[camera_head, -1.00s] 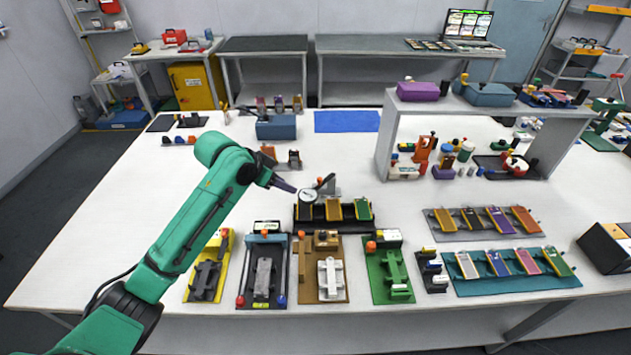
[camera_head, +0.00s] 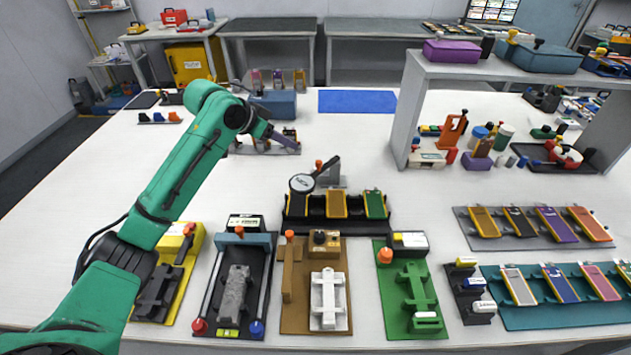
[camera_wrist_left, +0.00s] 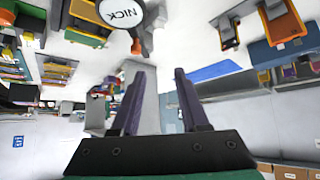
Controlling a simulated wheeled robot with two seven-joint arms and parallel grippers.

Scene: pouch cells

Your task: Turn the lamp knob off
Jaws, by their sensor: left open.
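In the left wrist view, which looks upside down, the disc (camera_wrist_left: 121,12) is at the top, left of centre. My left gripper (camera_head: 284,143) is open and empty, above and left of the disc in the head view. Its two purple fingers (camera_wrist_left: 159,75) are apart and touch nothing visible. My right gripper is out of view.
A black rack (camera_head: 295,221) with several coloured cells stands in front of the disc. Yellow, black, brown and green fixtures (camera_head: 410,300) line the front edge. A grey shelf unit (camera_head: 410,95) stands at right.

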